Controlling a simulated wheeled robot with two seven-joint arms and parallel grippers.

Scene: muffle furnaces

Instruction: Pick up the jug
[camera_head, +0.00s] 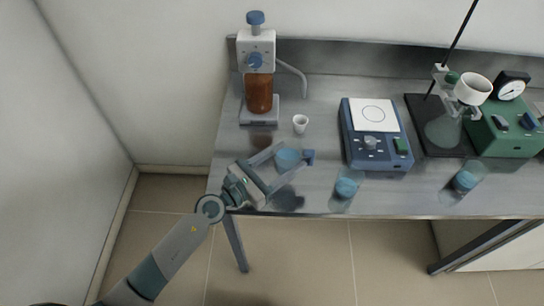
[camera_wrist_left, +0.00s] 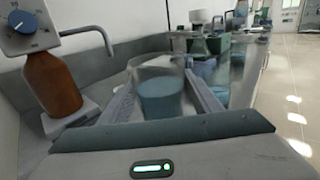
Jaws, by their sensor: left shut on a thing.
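The jug is a clear glass vessel with blue liquid (camera_head: 288,158), over the left part of the metal bench in the head view. My left gripper (camera_head: 291,162) reaches in from the lower left with one finger on each side of the jug and is shut on it. In the left wrist view the jug (camera_wrist_left: 160,98) stands upright between the two fingers. I cannot tell for sure whether its base touches the bench. My right gripper is not in view.
Behind the jug are a small white cup (camera_head: 300,124) and a dispenser on a brown bottle (camera_head: 259,94). To the right are a blue balance (camera_head: 376,150), two more vessels with blue liquid (camera_head: 346,187) (camera_head: 465,180), and a stand with a flask (camera_head: 443,131). The bench's front edge is near.

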